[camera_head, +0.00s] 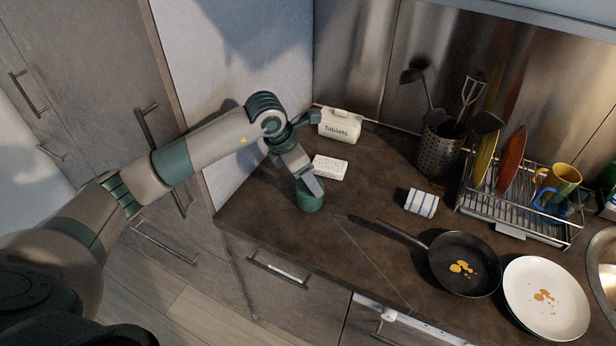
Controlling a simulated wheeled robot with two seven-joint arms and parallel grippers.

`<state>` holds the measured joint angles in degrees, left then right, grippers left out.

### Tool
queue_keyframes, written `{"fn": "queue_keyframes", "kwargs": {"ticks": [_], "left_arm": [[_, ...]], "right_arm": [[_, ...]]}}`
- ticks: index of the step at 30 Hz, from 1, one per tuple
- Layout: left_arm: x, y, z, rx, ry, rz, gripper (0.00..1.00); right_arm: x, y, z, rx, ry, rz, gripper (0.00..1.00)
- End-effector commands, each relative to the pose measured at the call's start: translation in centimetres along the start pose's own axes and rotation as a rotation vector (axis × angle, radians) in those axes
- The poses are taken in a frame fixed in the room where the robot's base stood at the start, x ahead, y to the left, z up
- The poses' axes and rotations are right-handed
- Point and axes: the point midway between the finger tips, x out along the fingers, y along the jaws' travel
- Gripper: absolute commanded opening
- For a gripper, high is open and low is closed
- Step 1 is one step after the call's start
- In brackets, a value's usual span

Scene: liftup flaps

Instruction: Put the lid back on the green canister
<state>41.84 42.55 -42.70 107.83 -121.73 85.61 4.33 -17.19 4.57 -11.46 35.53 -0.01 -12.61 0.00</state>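The green canister (309,201) stands upright on the dark countertop, near its front left edge. My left gripper (314,187) points down at the canister's top, and its fingers overlap the top in this view. I cannot tell whether the fingers touch it or hold anything between them. The lid cannot be made out as a separate piece; the gripper hides much of the canister's top. My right gripper is not in view.
A white sponge (330,168) and a "Tablets" box (340,125) stand behind the canister. To the right are a striped cloth (421,203), a frying pan (464,264), a white plate (545,299), a utensil holder (441,145) and a dish rack (515,218).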

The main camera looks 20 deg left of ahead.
Motion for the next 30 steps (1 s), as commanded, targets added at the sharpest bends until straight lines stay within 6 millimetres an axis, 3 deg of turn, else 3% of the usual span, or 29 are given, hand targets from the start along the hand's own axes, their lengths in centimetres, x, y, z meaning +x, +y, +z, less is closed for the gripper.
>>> {"fn": "queue_keyframes", "kwargs": {"ticks": [25,26,27,28,30], "left_arm": [[0.04,0.00,-0.02,0.000,0.000,0.000,0.34],[0.04,0.00,-0.02,0.000,0.000,0.000,0.61],[0.04,0.00,-0.02,0.000,0.000,0.000,0.70],[0.04,0.00,-0.02,0.000,0.000,0.000,0.77],[0.04,0.00,-0.02,0.000,0.000,0.000,0.78]], "right_arm": [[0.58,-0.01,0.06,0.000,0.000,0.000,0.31],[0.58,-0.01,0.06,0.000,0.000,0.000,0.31],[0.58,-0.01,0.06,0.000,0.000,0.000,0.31],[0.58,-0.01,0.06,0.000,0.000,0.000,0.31],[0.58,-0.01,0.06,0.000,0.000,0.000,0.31]]}}
